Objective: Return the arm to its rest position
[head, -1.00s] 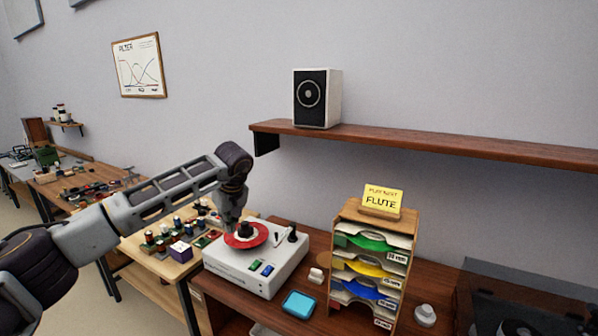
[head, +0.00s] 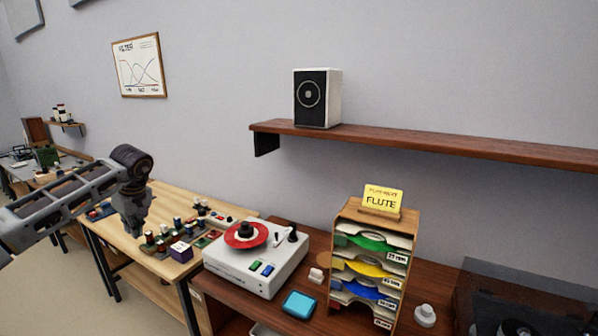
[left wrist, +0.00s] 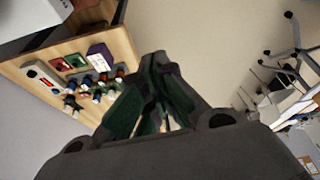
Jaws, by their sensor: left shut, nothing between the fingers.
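My left gripper (head: 135,226) hangs pointing down at the left of the head view, in front of the light wooden table. In the left wrist view its fingers (left wrist: 158,100) are shut with nothing between them. Small parts on the table lie beyond it, and it appears apart from them. The white player (head: 257,262) with a red disc (head: 246,235) on top stands to the right of the gripper, clear of it. My right gripper is not in view.
The light wooden table (head: 185,196) carries several small components and a purple box (head: 181,252). A speaker (head: 317,98) stands on the wall shelf (head: 430,146). Floor is open at lower left.

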